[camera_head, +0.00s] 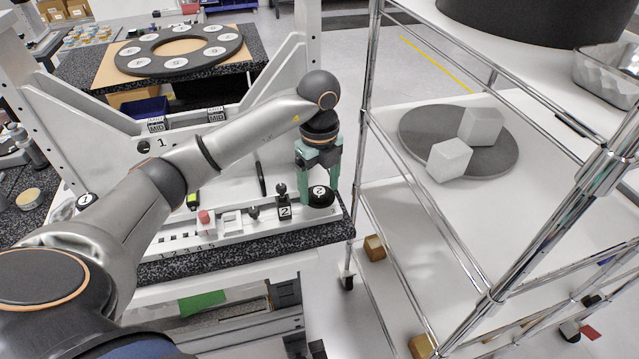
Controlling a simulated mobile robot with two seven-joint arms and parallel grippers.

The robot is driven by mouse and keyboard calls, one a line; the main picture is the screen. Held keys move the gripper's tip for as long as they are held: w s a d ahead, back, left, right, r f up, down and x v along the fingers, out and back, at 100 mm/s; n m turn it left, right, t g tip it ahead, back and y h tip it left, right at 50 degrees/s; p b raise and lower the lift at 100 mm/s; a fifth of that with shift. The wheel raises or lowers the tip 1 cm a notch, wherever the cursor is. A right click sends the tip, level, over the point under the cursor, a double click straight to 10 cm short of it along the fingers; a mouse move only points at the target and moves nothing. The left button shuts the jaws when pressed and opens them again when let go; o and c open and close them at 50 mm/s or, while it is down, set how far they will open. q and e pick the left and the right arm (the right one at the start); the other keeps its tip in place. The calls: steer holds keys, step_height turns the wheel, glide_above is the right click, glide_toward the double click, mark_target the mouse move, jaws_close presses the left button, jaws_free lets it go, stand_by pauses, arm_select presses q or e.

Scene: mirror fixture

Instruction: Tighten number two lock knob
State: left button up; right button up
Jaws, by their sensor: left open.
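The number two lock knob (320,198) is a round black knob with a white disc marked 2. It sits at the right end of the light grey mirror fixture (230,228). My left gripper (319,188), with green fingers, points down over this knob. Its fingers are open, one on each side of the knob; I cannot tell whether they touch it. A small black plate marked 2 (285,211) stands just left of the number two knob. My right gripper is not in view.
A chrome wire-frame rack (362,130) stands close to the right of the gripper. Its shelf holds a grey disc (415,125) with two white cubes. A black ring with white discs (135,57) lies on the table behind. Small parts, including a red one (205,217), line the fixture's front.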

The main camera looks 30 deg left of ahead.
arm_select(q)
jaws_close()
stand_by(0.6)
